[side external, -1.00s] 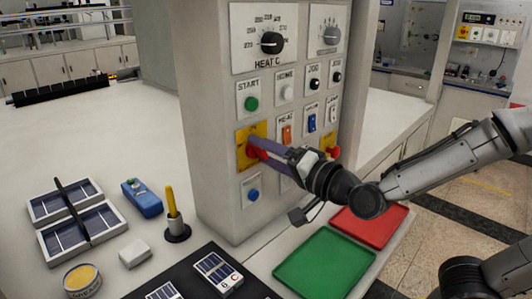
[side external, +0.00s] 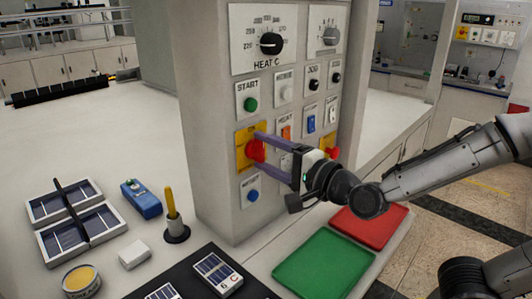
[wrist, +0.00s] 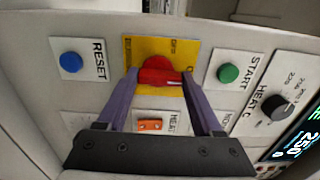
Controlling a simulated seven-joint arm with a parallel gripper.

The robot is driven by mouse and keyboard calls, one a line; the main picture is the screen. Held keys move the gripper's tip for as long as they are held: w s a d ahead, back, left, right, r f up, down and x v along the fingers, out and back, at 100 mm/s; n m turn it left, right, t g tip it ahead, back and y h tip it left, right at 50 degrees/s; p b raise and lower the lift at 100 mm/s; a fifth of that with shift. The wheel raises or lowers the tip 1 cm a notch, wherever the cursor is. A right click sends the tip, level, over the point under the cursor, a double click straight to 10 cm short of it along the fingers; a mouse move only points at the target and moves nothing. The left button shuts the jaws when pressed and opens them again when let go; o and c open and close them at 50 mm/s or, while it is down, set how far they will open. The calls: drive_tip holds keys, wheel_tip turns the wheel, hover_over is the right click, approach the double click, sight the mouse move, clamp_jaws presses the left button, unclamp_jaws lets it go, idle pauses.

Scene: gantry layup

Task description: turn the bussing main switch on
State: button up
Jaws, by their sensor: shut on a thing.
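A red rotary knob (side external: 255,151) sits on a yellow plate (side external: 241,138) on the grey control column, below the green START button. In the wrist view the red knob (wrist: 160,70) lies across between my two purple fingers, and OFF is legible on the yellow plate (wrist: 185,45). My gripper (side external: 252,152) is shut on the red knob, with one finger above and one below it in the side view. It also shows in the wrist view (wrist: 160,78). The knob's exact pointing is hard to read.
A second red knob (side external: 331,152) on yellow sits to the right, behind my gripper. A blue RESET button (side external: 253,195) is just below, and an orange rocker (side external: 286,132) is close by. Green (side external: 322,262) and red (side external: 372,228) trays lie below my arm.

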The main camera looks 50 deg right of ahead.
idle(0.3)
drive_tip(key=o, duration=1.4)
drive_tip(key=shift+c, duration=0.2)
drive_tip(key=shift+s, duration=0.1)
drive_tip(key=s, duration=1.3)
drive_tip(key=shift+s, duration=0.3)
drive_tip(key=shift+d, duration=0.1)
